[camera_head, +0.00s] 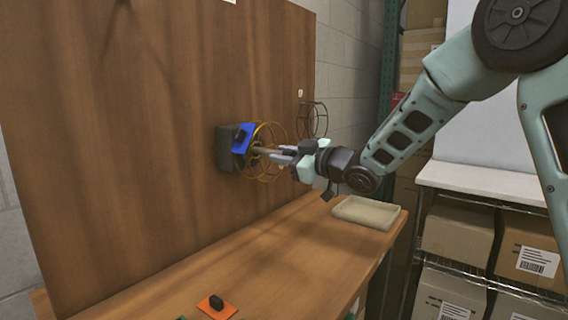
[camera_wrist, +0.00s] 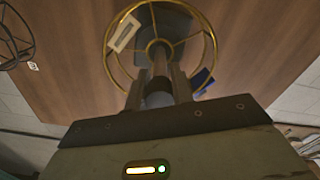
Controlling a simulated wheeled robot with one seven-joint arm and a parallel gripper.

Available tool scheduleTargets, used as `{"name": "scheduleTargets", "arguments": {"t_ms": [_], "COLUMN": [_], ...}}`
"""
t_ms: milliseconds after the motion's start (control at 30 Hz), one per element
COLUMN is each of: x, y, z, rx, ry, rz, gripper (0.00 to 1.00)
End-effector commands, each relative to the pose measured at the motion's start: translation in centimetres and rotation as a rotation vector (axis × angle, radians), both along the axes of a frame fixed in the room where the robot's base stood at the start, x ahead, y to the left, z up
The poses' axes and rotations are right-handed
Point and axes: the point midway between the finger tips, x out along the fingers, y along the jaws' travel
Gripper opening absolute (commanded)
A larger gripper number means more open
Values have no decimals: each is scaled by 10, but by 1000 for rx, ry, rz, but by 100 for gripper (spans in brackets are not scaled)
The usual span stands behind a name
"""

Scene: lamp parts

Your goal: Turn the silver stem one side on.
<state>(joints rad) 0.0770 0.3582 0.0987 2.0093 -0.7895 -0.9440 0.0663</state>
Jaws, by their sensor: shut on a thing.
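The silver stem (camera_head: 263,150) sticks out from a dark grey block (camera_head: 227,148) on the upright wooden board, through the middle of a gold wire cage (camera_head: 270,133). My gripper (camera_head: 283,156) is shut on the stem's outer end. In the wrist view the stem (camera_wrist: 160,62) runs from between my gripper's fingers (camera_wrist: 158,94) toward the hub of the gold cage (camera_wrist: 110,62). A blue piece (camera_head: 243,138) sits at the block beside the cage; it also shows in the wrist view (camera_wrist: 203,82). The fingers hide the stem's gripped end.
A dark wire cage (camera_head: 313,120) is on the board to the right. A beige tray (camera_head: 366,212) lies on the wooden bench (camera_head: 270,260). An orange plate with a black knob (camera_head: 217,306) lies near the front. The bench between them is clear.

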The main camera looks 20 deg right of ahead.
Motion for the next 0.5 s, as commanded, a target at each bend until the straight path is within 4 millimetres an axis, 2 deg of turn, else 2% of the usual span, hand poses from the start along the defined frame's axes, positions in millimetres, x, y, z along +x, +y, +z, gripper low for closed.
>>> {"name": "scheduleTargets", "arguments": {"t_ms": [500], "x": [0], "y": [-1], "z": [-1], "rx": [-28], "ry": [-17], "rz": [-1], "gripper": [1]}}
